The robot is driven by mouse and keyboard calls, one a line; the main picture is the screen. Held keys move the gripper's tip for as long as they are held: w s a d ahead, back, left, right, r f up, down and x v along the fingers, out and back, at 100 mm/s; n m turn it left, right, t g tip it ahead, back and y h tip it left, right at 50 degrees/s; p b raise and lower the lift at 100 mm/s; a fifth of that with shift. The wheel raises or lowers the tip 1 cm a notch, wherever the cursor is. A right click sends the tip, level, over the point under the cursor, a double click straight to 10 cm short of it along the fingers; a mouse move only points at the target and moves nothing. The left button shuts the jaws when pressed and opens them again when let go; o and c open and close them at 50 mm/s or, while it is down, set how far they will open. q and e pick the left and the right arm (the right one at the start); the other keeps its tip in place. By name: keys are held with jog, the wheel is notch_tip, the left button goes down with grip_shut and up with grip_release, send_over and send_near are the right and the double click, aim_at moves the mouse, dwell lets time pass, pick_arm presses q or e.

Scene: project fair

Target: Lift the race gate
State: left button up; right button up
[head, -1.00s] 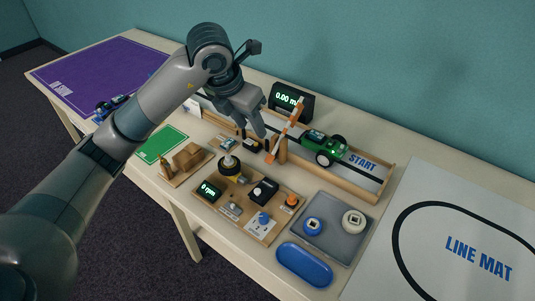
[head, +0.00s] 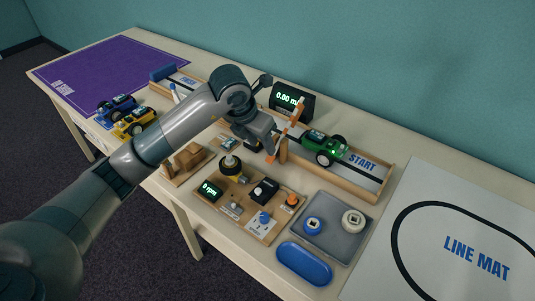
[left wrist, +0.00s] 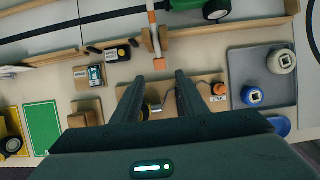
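The race gate (head: 291,128) is an orange and white striped bar, tilted across the track by a small wooden post (head: 283,150). Its striped bar also shows in the left wrist view (left wrist: 153,32), at the top middle, with its orange end towards my gripper. My left gripper (head: 268,147) is close to the lower end of the bar in the head view. In the left wrist view its two fingers (left wrist: 158,83) are apart with nothing held between them, and the bar's end lies just beyond the fingertips. My right gripper is not in view.
A green car (head: 322,147) stands on the wooden track (head: 372,180) right of the gate. A black timer display (head: 291,101) is behind it. A board with a dial and switches (head: 233,207) lies in front, beside a grey tray (head: 345,240) and a blue dish (head: 304,265).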

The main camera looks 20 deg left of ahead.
aim_at(269, 159)
pick_arm(q)
jog(key=x, duration=0.8)
jog(key=shift+f+p, duration=0.1)
jog(key=shift+p, duration=0.3)
grip_shut()
